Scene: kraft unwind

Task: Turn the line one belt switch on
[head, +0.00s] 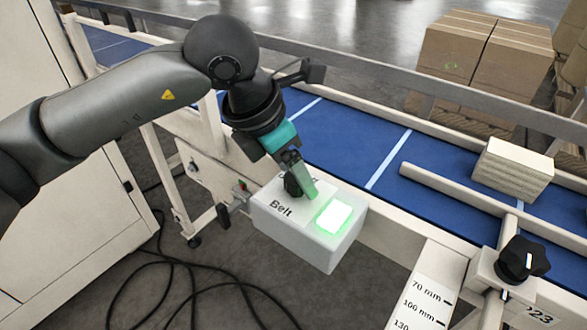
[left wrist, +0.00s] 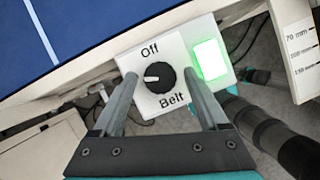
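The belt switch is a black round knob (left wrist: 160,77) on a white box (head: 281,233), with "Off" above it and "Belt" below it in the left wrist view. Its white pointer mark lies toward the left in that view, not straight at "Off". A square green lamp (head: 333,216) beside the knob is lit; it also shows in the left wrist view (left wrist: 209,59). My left gripper (head: 301,182) is over the box with its fingers open, one on each side of the knob. Gaps show between fingers and knob. In the head view the fingers partly hide the knob.
The white box sits at the near edge of a conveyor with a blue belt (head: 340,140). A stack of flat cartons (head: 512,168) rests on the belt at right. A black clamp knob (head: 522,259) and a millimetre scale (head: 425,300) are at lower right. Cables (head: 190,265) lie on the floor.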

